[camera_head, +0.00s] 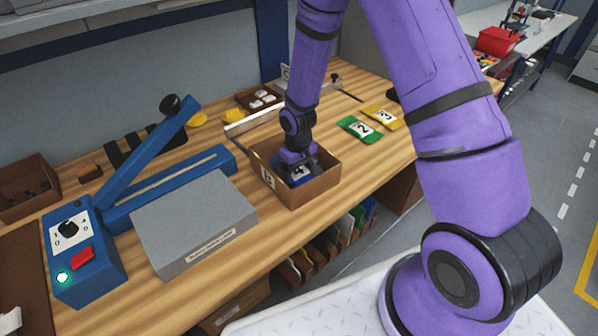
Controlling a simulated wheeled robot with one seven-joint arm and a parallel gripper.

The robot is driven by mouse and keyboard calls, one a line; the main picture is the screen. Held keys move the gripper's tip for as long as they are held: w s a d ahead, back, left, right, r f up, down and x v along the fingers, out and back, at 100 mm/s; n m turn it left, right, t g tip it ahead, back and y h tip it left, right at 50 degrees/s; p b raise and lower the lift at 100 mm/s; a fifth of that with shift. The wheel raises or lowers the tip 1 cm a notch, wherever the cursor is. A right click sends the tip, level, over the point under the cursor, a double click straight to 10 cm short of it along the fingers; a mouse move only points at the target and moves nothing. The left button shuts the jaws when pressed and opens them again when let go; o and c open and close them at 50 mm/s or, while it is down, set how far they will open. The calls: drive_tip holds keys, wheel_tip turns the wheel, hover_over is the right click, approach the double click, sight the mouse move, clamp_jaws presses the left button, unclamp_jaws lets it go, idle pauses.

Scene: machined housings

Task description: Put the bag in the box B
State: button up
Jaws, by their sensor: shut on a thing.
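The box B (310,188) is an open brown box on the wooden bench, with a white label on its left side. My gripper (298,170) points down inside the box B. It is shut on a blue bag (301,180) with a white label marked 4. The bag lies within the box walls; I cannot tell whether it touches the box floor. A green bag marked 2 (354,130) and a yellow bag marked 3 (387,119) lie flat on the bench to the right. The fingertips are mostly hidden.
A blue heat sealer (85,270) and a grey block (190,215) stand left of the box. A brown tray (243,101) with white items is behind. Another brown box (38,177) is at far left. Bench space is free around the green and yellow bags.

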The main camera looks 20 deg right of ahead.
drive_tip(key=shift+f, duration=0.45)
drive_tip(key=shift+f, duration=0.1)
drive_tip(key=o, duration=0.8)
drive_tip(key=shift+o, duration=0.2)
wheel_tip(320, 180, up, 13)
wheel_tip(320, 180, up, 10)
drive_tip(key=t, duration=0.1)
hover_over(299, 171)
drive_tip(key=s+d, duration=0.2)
drive_tip(key=s, duration=0.1)
drive_tip(key=s+d+r+m+t, duration=0.1)
drive_tip(key=s+d+r+t, duration=0.1)
drive_tip(key=s+r, duration=0.8)
drive_tip(key=s+d+r+m+t, duration=0.2)
drive_tip(key=s+r, duration=0.8)
drive_tip(key=s, duration=0.4)
drive_tip(key=shift+r, duration=0.25)
